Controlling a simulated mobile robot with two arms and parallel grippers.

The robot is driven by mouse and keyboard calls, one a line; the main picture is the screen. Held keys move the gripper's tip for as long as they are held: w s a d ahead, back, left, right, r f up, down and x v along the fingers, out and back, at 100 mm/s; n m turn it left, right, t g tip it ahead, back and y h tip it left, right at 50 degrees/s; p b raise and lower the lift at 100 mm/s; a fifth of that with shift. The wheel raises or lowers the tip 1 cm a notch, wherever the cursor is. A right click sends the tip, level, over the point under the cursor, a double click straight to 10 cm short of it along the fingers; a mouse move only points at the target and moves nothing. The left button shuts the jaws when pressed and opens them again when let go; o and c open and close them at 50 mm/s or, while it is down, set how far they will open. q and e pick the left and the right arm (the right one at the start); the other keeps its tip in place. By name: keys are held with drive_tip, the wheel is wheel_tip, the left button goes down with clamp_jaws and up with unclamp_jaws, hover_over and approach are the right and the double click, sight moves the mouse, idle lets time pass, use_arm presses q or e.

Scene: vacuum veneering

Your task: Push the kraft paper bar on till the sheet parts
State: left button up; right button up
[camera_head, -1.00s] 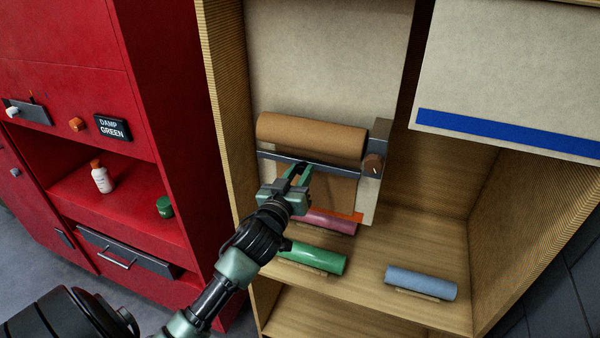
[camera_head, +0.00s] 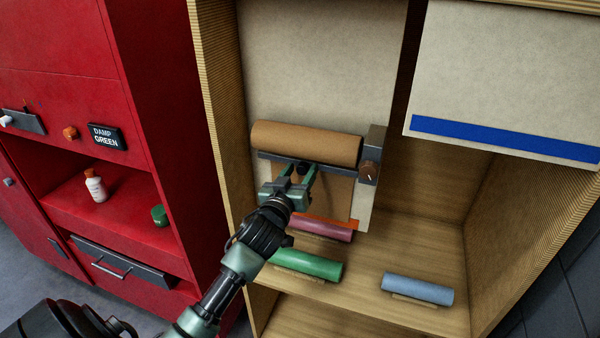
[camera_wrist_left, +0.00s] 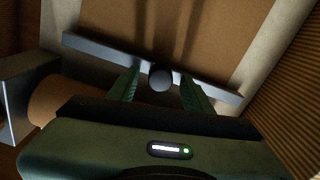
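The kraft paper roll (camera_head: 305,143) is a brown cylinder mounted across a pale board in the wooden cabinet. Just below it runs the grey bar (camera_head: 335,174), with brown paper (camera_head: 340,194) hanging beneath. The bar also shows in the left wrist view (camera_wrist_left: 100,48), with a round dark knob (camera_wrist_left: 160,78) at its middle. My left gripper (camera_head: 300,168) is at the bar's middle. Its fingers are apart, one on each side of the knob, with gaps visible in the wrist view. The paper behind my gripper is partly hidden. My right gripper is not in view.
Red (camera_head: 325,230), green (camera_head: 308,264) and blue (camera_head: 417,288) rolls lie on the shelf below. A blue-edged panel (camera_head: 505,138) hangs at right; a red cabinet (camera_head: 165,110) stands left.

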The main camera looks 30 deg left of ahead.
use_arm(q)
drive_tip(key=b+v, duration=0.2)
drive_tip(key=v, duration=0.5)
drive_tip(key=shift+s, duration=0.4)
